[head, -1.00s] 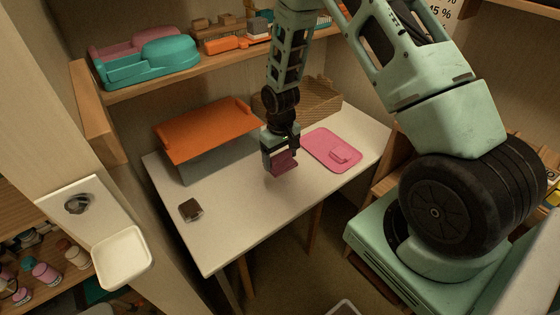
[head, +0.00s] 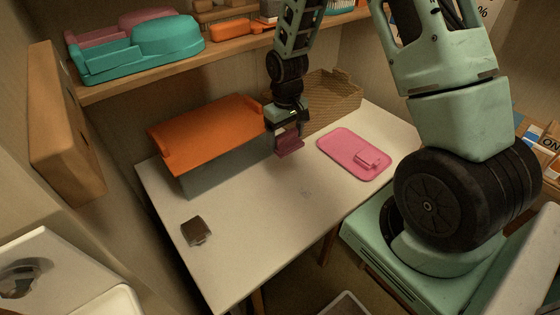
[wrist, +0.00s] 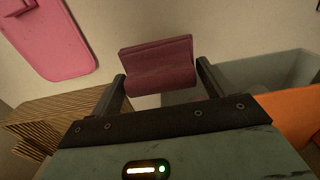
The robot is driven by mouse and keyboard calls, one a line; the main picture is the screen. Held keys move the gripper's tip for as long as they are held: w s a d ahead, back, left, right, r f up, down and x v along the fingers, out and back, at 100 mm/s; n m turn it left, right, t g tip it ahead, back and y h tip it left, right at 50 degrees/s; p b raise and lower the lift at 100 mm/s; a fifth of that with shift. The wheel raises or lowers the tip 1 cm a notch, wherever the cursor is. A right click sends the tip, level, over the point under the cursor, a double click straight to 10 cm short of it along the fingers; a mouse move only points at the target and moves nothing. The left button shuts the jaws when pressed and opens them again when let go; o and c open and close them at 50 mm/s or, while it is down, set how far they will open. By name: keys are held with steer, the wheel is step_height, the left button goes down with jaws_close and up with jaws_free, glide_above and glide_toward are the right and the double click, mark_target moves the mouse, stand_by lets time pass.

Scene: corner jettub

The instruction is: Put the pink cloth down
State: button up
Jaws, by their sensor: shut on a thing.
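My gripper (head: 289,138) is above the white table (head: 255,230), between the orange-lidded box and the pink mat. It is shut on a folded dark pink cloth (head: 290,147). In the wrist view the cloth (wrist: 158,66) sits between the two fingertips and sticks out past them. The cloth appears to hang above the table, apart from it.
A grey box with an orange lid (head: 205,133) stands left of my gripper. A wicker basket (head: 330,97) is behind. A pink mat (head: 345,145) with a small pink piece (head: 372,159) lies to the right. A small brown item (head: 195,231) lies front left. The table's middle is clear.

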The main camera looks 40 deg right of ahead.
mark_target(285, 133)
step_height(285, 133, down, 8)
steer(key=shift+f, duration=0.25)
steer(key=shift+f, duration=0.15)
steer(key=o, duration=1.1)
steer(key=shift+c, duration=0.2)
step_height(285, 133, up, 12)
steer(key=shift+a+r, duration=0.1)
steer(key=s+a+r+n, duration=0.25)
steer(key=a+r, duration=0.35)
steer(key=a, duration=0.4)
steer(key=s+a+r+n, duration=0.2)
steer(key=s+a+r, duration=0.2)
steer(key=s+a, duration=0.3)
steer(key=s+a+r+n, duration=0.2)
steer(key=s+a, duration=0.5)
steer(key=s, duration=0.8)
steer(key=shift+r+n+y, duration=0.3)
steer(key=shift+r+n, duration=0.05)
steer(key=shift+r, duration=0.55)
steer(key=shift+w+a, duration=0.1)
